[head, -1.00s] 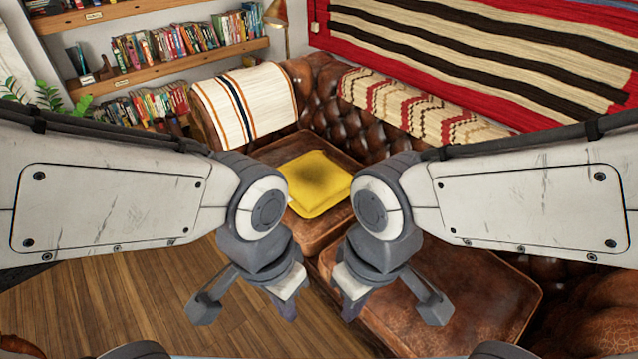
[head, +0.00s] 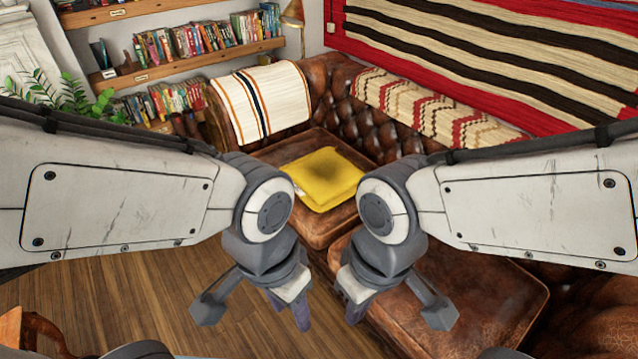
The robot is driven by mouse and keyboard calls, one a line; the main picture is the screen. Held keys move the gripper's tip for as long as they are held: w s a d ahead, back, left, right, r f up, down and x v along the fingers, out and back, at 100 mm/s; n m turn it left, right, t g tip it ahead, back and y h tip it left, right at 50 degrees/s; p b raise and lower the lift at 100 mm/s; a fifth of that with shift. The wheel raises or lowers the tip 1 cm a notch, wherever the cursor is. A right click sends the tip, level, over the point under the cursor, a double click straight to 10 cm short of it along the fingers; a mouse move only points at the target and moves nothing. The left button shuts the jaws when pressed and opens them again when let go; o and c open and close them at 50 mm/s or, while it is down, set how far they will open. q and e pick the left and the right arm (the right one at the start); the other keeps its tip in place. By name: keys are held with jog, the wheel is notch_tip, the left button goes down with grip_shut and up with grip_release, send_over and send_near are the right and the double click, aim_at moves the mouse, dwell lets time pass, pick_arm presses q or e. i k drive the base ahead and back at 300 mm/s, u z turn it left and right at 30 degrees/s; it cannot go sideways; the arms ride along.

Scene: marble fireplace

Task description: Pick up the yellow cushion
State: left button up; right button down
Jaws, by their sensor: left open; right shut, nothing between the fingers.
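The yellow cushion (head: 328,178) lies flat on the far seat of the brown leather sofa (head: 290,153), with a dark patch on its top. It is beyond both of my grippers and nothing touches it. Part of its right side is close to my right arm's outline. My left gripper (head: 303,322) points down, open and empty, over the floor in front of the sofa. My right gripper (head: 352,315) points down, shut and empty, by the front edge of the near seat.
A striped throw (head: 262,103) hangs over the sofa's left arm, and a patterned blanket (head: 440,108) lies on its back. Bookshelves (head: 185,70), a lamp (head: 292,15) and a green plant (head: 65,98) stand behind.

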aim_at(324, 178)
jog(key=z, duration=0.15)
jog(key=k, duration=0.25)
jog(key=u, duration=0.55)
jog(key=i, duration=1.2)
jog(key=z, duration=0.85)
